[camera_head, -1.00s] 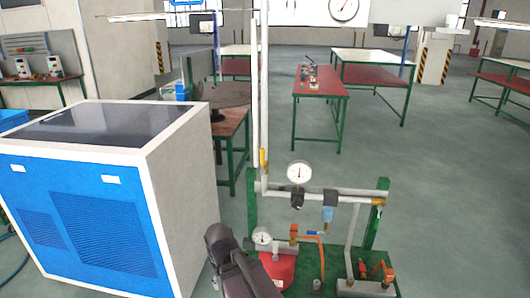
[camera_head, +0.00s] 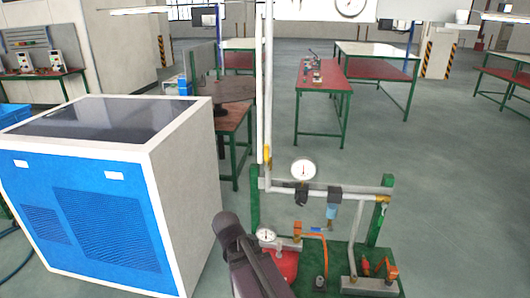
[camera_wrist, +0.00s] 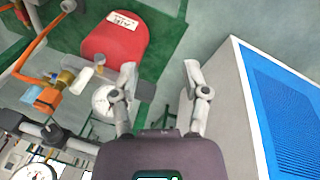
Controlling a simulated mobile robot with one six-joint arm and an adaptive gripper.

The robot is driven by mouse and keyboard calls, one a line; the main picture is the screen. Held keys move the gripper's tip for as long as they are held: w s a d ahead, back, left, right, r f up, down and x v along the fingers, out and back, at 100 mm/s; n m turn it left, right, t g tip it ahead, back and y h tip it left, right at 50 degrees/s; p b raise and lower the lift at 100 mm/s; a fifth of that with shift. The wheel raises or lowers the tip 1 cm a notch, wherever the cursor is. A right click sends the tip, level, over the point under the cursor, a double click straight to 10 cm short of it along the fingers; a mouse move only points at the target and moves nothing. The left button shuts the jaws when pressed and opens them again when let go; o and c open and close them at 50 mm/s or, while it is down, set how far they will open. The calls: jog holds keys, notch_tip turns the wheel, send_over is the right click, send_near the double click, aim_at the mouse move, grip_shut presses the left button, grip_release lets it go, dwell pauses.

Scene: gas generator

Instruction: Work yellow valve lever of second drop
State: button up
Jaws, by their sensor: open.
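A small yellow part (camera_head: 267,154), which looks like a valve lever, sits on the white vertical pipe (camera_head: 267,90) left of the upper gauge (camera_head: 303,170) in the head view. Whether it is on the second drop I cannot tell. The wrist view shows no clear yellow lever. My gripper (camera_wrist: 161,78) is open and empty there, with its fingers apart over the floor, between the red tank (camera_wrist: 115,38) and the blue-and-white cabinet (camera_wrist: 245,100). In the head view only my dark arm shows, low and left of the pipe stand; its fingertips are hidden.
The green pipe stand (camera_head: 254,208) carries a horizontal pipe (camera_head: 345,188), a lower gauge (camera_head: 266,234) and an orange hose (camera_head: 325,252). The cabinet (camera_head: 183,175) stands close on the left. A red-topped bench (camera_head: 323,85) is behind. Floor to the right is open.

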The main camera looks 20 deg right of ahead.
jog(key=w+d+r+m+t+h+p, duration=0.1)
jog(key=w+d+r+m+h, duration=0.2)
jog(key=w+d+r+h, duration=0.15)
jog(key=m+t+h+p, duration=0.45)
jog(key=m+h, duration=0.35)
jog(key=h, duration=0.2)
send_near(266, 159)
notch_tip(266, 159, up, 2)
jog(key=s+a+b, duration=0.1)
jog(key=a, duration=0.2)
jog(key=shift+r+t, duration=0.1)
jog(key=shift+t, duration=0.35)
jog(key=shift+d, duration=0.1)
jog(key=x, duration=1.3)
jog(key=shift+w+d, duration=0.15)
jog(key=shift+d, duration=0.2)
jog(key=shift+a, duration=0.1)
grip_shut()
